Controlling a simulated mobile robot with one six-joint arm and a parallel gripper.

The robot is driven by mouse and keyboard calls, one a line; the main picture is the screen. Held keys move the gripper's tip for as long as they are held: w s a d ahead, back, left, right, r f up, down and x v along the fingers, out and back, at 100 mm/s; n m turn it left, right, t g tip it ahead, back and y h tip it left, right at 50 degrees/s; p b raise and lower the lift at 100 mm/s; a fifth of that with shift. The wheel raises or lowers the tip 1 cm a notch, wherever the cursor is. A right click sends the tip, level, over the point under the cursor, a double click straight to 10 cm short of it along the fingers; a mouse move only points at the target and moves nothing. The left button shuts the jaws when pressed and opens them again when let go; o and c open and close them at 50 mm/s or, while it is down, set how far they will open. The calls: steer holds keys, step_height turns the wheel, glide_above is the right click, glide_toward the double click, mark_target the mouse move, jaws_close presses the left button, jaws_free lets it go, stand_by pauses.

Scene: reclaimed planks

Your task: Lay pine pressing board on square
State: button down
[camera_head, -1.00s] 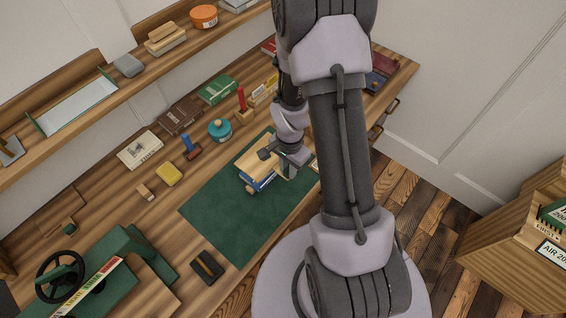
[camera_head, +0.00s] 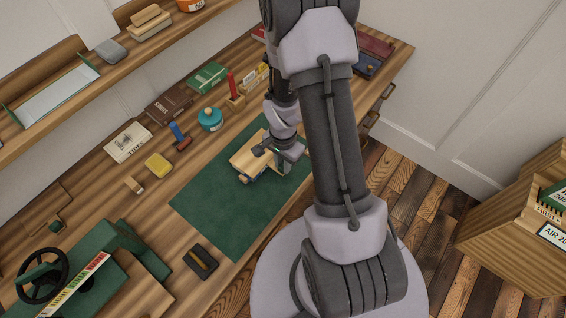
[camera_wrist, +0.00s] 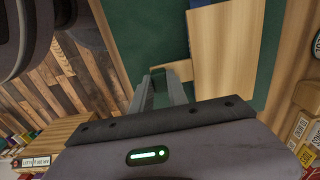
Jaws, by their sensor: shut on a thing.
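The pine pressing board (camera_head: 247,153) is a pale wooden slab over the far part of the green mat (camera_head: 225,205). A blue thing (camera_head: 246,179) shows partly under its near edge; the board hides most of it. My gripper (camera_head: 283,151) is at the board's right side, shut on it. In the wrist view the board (camera_wrist: 228,55) fills the upper right, and my gripper's fingers (camera_wrist: 161,84) reach a pale wooden strip beside it. I cannot tell whether the board touches what is below it. No marked square is clearly visible.
A black block with a yellow stripe (camera_head: 201,262) lies at the mat's near edge. A teal round pot (camera_head: 210,119), a blue-handled tool (camera_head: 179,135), a yellow block (camera_head: 158,165) and books (camera_head: 169,103) stand behind the mat. The mat's left part is clear.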

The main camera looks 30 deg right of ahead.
steer(key=shift+f, duration=0.25)
steer(key=c, duration=1.2)
jaws_free()
steer(key=a+r+n+t+p, duration=0.1)
steer(key=a+r, duration=0.1)
steer(key=r, duration=0.9)
steer(key=a+r+n+t+p, duration=0.1)
steer(key=a+r, duration=0.1)
steer(key=r, duration=1)
steer(key=s+a+r+n+t+y+b, duration=0.2)
steer(key=s+a+r+n+t+b, duration=0.1)
steer(key=s+a+r+n+b, duration=0.2)
steer(key=s+a+r+n, duration=0.2)
steer(key=s+a+r, duration=0.2)
steer(key=s+a, duration=0.1)
steer(key=shift+s+a+n+t, duration=0.3)
steer(key=shift+s+t, duration=0.1)
steer(key=shift+s, duration=0.25)
